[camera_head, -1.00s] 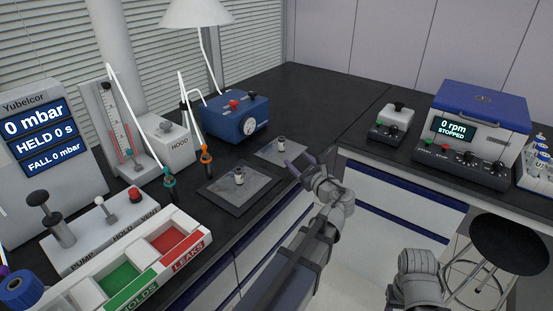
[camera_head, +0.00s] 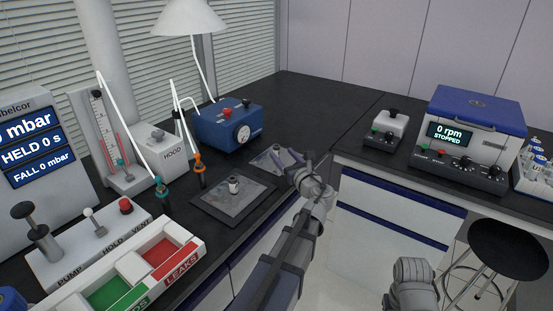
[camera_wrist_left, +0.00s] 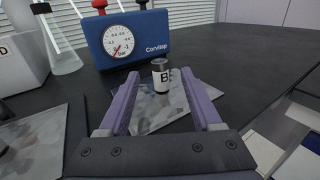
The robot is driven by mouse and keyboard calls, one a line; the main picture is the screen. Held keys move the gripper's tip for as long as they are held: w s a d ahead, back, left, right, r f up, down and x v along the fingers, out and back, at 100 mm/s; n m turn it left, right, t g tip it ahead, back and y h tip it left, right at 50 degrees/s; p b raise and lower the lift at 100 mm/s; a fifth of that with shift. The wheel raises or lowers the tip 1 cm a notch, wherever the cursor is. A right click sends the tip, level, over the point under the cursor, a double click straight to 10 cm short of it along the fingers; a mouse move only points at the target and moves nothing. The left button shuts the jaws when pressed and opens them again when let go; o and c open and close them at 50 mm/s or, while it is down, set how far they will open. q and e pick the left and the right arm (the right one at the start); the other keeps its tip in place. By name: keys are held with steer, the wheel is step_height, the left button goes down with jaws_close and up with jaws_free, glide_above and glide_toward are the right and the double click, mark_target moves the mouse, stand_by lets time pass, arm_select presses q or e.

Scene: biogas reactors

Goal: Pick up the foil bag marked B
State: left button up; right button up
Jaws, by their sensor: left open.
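In the head view this bag (camera_head: 264,161) is partly hidden by my left gripper (camera_head: 287,157). In the left wrist view my left gripper (camera_wrist_left: 158,76) is open, with its two purple fingers to either side of the neck in the picture. It holds nothing. I cannot tell whether a finger touches the bag. My right gripper is out of view.
A second foil bag (camera_head: 222,200) lies on a dark plate nearer me. A blue pump box with a gauge (camera_head: 229,124) stands just behind bag B. Orange and teal tube connectors, a pump panel and a HOLDS/LEAKS tray (camera_head: 201,249) are at left.

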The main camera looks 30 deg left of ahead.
mark_target(278, 149)
arm_select(q)
steer(key=x, duration=0.3)
steer(key=shift+w+a, duration=0.1)
jaws_close()
stand_by(0.4)
